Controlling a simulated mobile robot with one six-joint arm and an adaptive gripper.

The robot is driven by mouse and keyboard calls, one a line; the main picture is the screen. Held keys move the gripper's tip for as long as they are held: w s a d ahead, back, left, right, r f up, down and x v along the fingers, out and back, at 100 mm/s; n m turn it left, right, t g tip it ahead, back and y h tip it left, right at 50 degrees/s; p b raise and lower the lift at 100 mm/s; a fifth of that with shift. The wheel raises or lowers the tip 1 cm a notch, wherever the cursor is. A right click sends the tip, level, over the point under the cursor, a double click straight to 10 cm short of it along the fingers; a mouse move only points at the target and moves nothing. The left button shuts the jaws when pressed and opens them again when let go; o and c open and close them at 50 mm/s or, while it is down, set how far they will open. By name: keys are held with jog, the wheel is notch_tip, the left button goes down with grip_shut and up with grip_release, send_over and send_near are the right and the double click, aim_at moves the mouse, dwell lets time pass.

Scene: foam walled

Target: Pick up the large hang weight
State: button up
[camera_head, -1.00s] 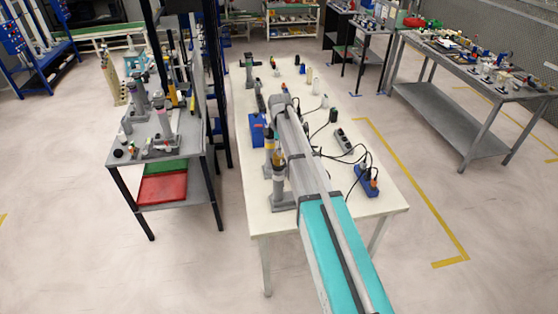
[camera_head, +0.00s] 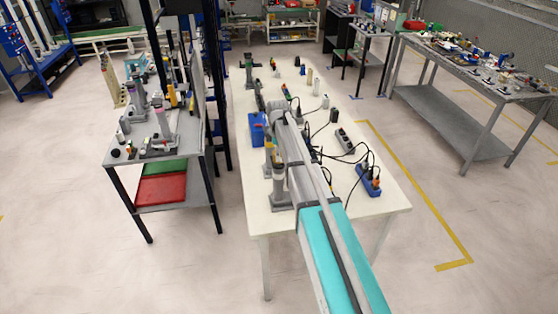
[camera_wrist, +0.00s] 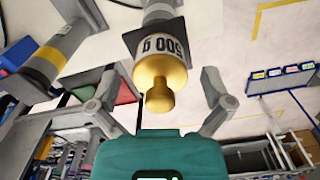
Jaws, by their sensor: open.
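A brass-gold hang weight (camera_wrist: 160,76) with a white band marked "500 g" is at the top centre of the wrist view, its knob towards me. A grey part adjoins its far end. My gripper (camera_wrist: 160,92) is open, with one finger to each side of the weight. There is a visible gap on both sides, and neither finger touches it. In the head view my arm covers the gripper, and I cannot make out the weight for sure.
Grey stands (camera_head: 280,188) with a yellow band stand close left of my arm on the white table (camera_head: 228,110). A blue box (camera_head: 257,128), a blue power strip (camera_head: 368,180) and black cables lie around it. A black-legged side table (camera_head: 188,160) stands left.

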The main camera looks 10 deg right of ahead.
jog(key=shift+f, duration=0.45)
dwell(0.3)
jog(key=c, duration=1.3)
jog(key=shift+r, duration=0.15)
notch_tip(320, 180, up, 3)
jog(key=p, duration=0.2)
jog(key=shift+p, duration=0.35)
jog(key=shift+s+a+r+p, duration=1)
jog(key=shift+s+r+p, duration=0.65)
jog(key=shift+s, duration=0.45)
jog(key=shift+s+a+r+p, duration=1)
jog(key=shift+s+r+p, duration=0.65)
jog(key=shift+s, duration=0.5)
jog(key=shift+s+a+r+p, duration=1)
jog(key=shift+s+r+p, duration=0.6)
jog(key=shift+s, duration=0.5)
